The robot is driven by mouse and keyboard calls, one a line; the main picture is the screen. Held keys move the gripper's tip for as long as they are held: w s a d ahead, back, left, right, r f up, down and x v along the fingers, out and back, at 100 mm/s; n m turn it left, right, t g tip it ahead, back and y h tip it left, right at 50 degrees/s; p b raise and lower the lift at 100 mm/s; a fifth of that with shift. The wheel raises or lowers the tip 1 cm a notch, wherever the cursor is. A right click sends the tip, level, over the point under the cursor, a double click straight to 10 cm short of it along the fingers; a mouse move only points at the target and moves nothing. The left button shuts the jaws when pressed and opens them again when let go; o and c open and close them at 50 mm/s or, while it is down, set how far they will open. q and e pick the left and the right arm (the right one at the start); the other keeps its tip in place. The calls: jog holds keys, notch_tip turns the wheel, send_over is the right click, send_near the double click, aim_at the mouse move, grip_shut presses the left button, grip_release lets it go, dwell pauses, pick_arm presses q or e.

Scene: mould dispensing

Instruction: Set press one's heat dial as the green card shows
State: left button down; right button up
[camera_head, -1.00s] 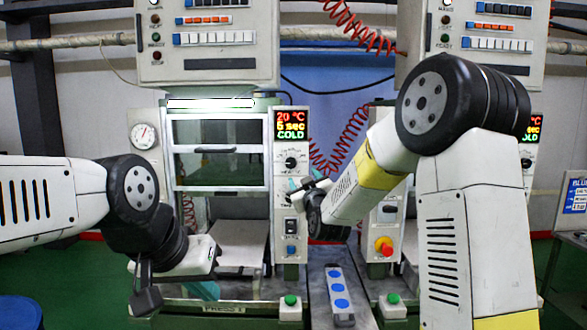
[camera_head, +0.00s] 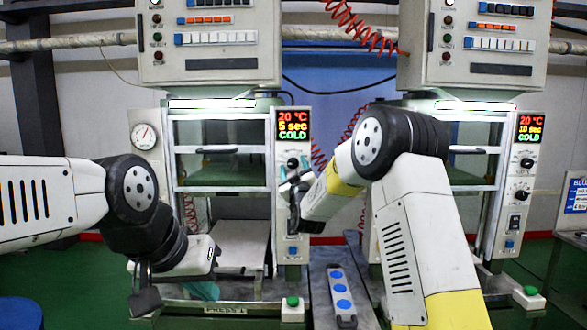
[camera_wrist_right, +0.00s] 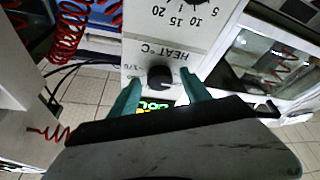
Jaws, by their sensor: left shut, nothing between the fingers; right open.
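Press one (camera_head: 220,188) is the left press, with a display (camera_head: 293,125) reading 20 °C, 5 sec, COLD. Its black heat dial (camera_head: 293,163) is on the panel below. In the right wrist view the heat dial (camera_wrist_right: 160,77) appears upside down under the "HEAT °C" lettering. My right gripper (camera_head: 294,178) is in front of this panel, its open teal fingers (camera_wrist_right: 160,98) on either side of the dial in that view; contact cannot be told. My left gripper (camera_head: 204,290) is shut and empty, low before press one. I see no green card.
A second press (camera_head: 495,190) stands to the right, its display reading 20 °C, 10 sec, COLD. A blue-headed card (camera_head: 576,194) is at the far right edge. A strip with blue discs (camera_head: 341,290) lies between the presses. A green button (camera_head: 292,302) sits at the front.

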grip_shut()
